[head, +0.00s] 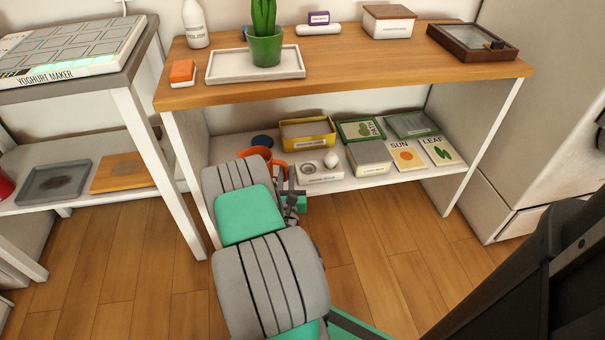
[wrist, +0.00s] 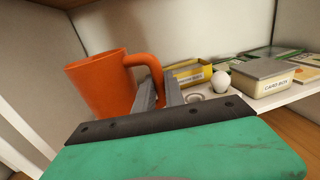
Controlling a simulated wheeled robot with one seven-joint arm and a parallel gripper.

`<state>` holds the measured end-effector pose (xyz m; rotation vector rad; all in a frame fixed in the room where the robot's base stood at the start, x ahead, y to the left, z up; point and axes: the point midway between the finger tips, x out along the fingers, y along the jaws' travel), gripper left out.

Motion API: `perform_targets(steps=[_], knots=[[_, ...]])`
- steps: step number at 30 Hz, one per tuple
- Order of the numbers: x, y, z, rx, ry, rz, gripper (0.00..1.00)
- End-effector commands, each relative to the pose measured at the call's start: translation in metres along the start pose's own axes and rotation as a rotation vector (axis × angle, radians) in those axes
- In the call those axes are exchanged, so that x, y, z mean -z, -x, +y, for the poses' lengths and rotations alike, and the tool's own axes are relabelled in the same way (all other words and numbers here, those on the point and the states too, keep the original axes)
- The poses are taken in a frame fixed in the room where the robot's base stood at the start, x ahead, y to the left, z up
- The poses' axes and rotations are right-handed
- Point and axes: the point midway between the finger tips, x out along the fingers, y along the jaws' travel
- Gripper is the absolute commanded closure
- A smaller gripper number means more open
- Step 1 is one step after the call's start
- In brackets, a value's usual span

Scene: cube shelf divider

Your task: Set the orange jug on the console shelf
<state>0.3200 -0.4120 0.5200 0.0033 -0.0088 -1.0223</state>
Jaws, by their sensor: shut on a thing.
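The orange jug (wrist: 100,86) is large at the left of the wrist view, upright or slightly tilted. My gripper (wrist: 160,92) is shut on the jug's handle. In the head view the jug (head: 257,153) shows only in part behind my arm, at the left end of the console's white lower shelf (head: 228,151). My gripper (head: 291,187) is partly hidden there by my arm links. I cannot tell whether the jug's base touches the shelf.
The lower shelf also holds a yellow tray (head: 307,134), a white egg-like object (head: 331,159), a grey-lidded box (head: 369,158) and seed-packet-like cards (head: 407,156). A dark blue round thing (head: 262,141) lies behind the jug. The wooden top (head: 350,67) is above, and a white leg (head: 190,160) is at left.

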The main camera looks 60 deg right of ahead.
Motion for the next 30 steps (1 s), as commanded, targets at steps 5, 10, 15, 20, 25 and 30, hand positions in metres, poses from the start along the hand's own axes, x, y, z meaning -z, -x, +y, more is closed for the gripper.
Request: perform_targets(steps=[5, 10, 15, 20, 25, 30], knots=[[0.013, -0.028, 0.001, 0.005, 0.0, 0.002, 1.0], [0.025, -0.056, 0.005, 0.003, -0.002, -0.001, 1.0], [0.063, -0.09, 0.01, 0.001, -0.001, 0.001, 1.0], [0.082, -0.11, 0.013, -0.001, -0.001, -0.002, 1.0], [0.104, -0.118, 0.015, -0.003, 0.0, 0.0, 1.0], [0.123, -0.118, 0.015, -0.003, 0.0, -0.001, 1.0]])
